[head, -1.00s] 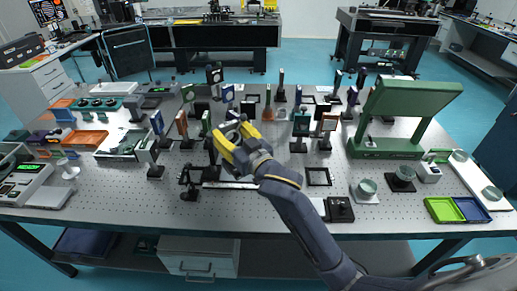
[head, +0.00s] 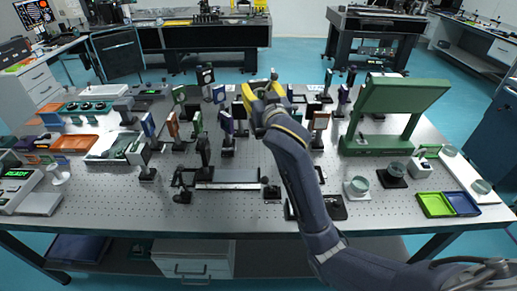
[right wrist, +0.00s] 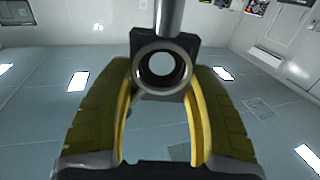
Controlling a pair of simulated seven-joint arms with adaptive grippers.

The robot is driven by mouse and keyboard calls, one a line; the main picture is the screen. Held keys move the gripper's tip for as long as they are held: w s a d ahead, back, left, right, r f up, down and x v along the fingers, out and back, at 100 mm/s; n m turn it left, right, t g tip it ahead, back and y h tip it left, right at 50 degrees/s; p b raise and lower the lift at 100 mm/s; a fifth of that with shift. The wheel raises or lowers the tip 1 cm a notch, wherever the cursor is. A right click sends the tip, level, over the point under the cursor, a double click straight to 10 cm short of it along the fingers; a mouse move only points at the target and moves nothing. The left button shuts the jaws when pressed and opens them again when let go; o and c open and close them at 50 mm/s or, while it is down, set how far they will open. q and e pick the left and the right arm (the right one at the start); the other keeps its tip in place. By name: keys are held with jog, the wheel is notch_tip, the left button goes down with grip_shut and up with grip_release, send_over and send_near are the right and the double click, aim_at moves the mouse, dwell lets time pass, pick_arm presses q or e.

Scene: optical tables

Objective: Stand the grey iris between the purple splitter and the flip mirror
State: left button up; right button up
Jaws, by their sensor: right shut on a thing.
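My right gripper (head: 265,92) is raised over the middle of the optical table. In the right wrist view, its yellow fingers (right wrist: 162,90) are shut on the grey iris (right wrist: 142,88), a dark square plate with a ring around a round opening. Its metal post (right wrist: 169,18) runs toward the top of that picture. In the head view the gripper largely hides the iris. An upright purple plate (head: 343,95), possibly the purple splitter, stands right of the gripper. I cannot tell which mount is the flip mirror. My left gripper is not in view.
Several upright optics on posts crowd the table's middle, some behind my right arm. A green stand (head: 400,110) with a slanted panel rises at right. A rail (head: 227,185) lies in front. Bare perforated table (head: 130,215) is free at front left.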

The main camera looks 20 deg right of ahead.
jog(key=w+d+r+m+h, duration=0.1)
jog(key=w+d+m+h, duration=0.2)
jog(key=w, duration=0.9)
notch_tip(320, 180, down, 20)
jog(key=h, duration=0.1)
jog(key=shift+w+a+g, duration=0.3)
jog(key=shift+a+g, duration=0.1)
jog(key=shift+f, duration=0.15)
jog(key=o, duration=1.5)
jog(key=shift+s, duration=0.1)
jog(key=shift+v, duration=2.65)
